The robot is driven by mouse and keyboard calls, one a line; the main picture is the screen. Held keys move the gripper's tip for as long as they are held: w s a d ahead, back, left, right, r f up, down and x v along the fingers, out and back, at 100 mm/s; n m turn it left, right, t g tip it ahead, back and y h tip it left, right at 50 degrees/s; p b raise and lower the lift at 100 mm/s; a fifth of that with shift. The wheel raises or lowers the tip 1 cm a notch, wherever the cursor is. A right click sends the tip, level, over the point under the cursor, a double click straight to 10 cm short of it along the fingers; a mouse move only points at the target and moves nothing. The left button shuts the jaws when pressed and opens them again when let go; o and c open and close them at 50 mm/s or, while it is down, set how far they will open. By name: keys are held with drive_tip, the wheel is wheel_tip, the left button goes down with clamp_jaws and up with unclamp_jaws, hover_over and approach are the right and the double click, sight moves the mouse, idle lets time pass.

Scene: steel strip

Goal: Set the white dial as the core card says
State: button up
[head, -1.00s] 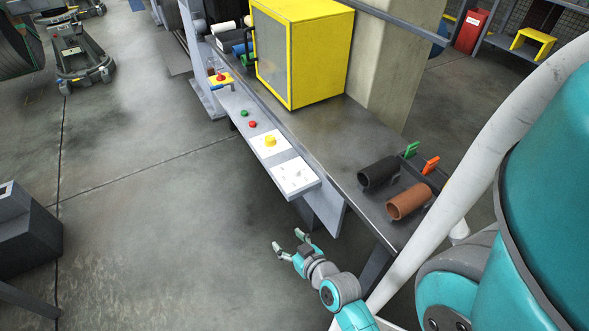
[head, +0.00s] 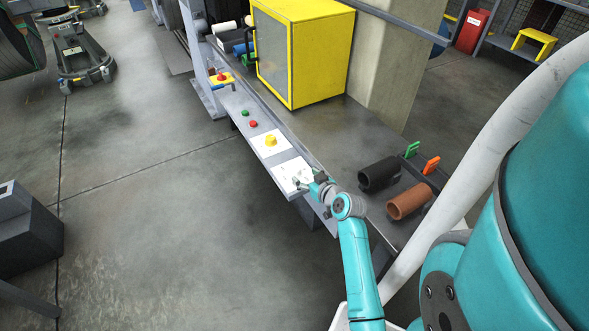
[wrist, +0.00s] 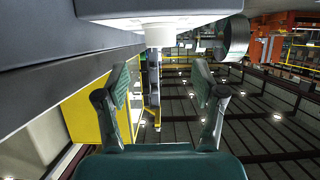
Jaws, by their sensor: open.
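The white panel (head: 284,170) at the near end of the sloped strip bears pale markings; my gripper (head: 303,184) is at this panel and covers part of it. In the wrist view the panel (wrist: 175,10) shows edge-on along the top, with a short white cylinder, apparently the white dial (wrist: 165,38), standing out from it. My gripper (wrist: 160,85) is open and empty there, its two fingers apart with the dial beyond their tips. I cannot tell the dial's setting. I cannot make out a readable core card.
A yellow dial (head: 271,140) sits on the neighbouring white panel, with a red button (head: 253,124) and green button (head: 245,113) farther along. A black tube (head: 378,174) and brown tube (head: 409,201) lie on the bench beside my arm. A yellow cabinet (head: 325,50) stands behind.

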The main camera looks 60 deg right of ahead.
sight(296, 170)
drive_tip(key=x, duration=0.8)
drive_tip(key=shift+w+f, duration=0.1)
drive_tip(key=shift+w, duration=0.15)
drive_tip(key=c, duration=1.1)
